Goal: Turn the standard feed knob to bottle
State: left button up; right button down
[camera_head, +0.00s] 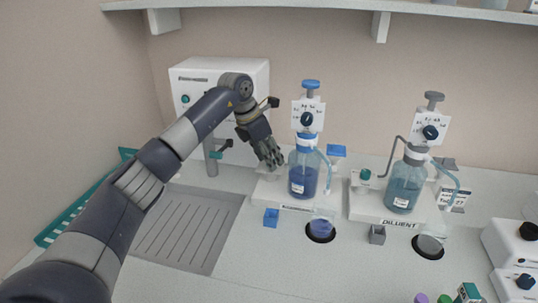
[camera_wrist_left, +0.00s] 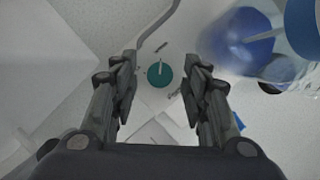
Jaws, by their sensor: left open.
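A round teal knob (camera_wrist_left: 160,73) with a white pointer line shows between my fingers in the left wrist view. The pointer points up the picture, and small labels beside the knob are too blurred to read. My left gripper (camera_wrist_left: 163,92) is open, its fingers on either side of the knob and apart from it in the picture. In the head view my left gripper (camera_head: 271,157) is by the left side of the blue-filled bottle (camera_head: 303,174) and hides the knob. My right gripper is not in view.
A second bottle stands on the base labelled DILUENT (camera_head: 399,223), with its own teal knob (camera_head: 365,174). Small beakers sit in dark round recesses in front. A white box (camera_head: 195,75) is behind my arm. A shelf (camera_head: 330,6) runs above.

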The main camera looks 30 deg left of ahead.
pick_arm(q)
jog(key=shift+f, duration=0.2)
grip_shut()
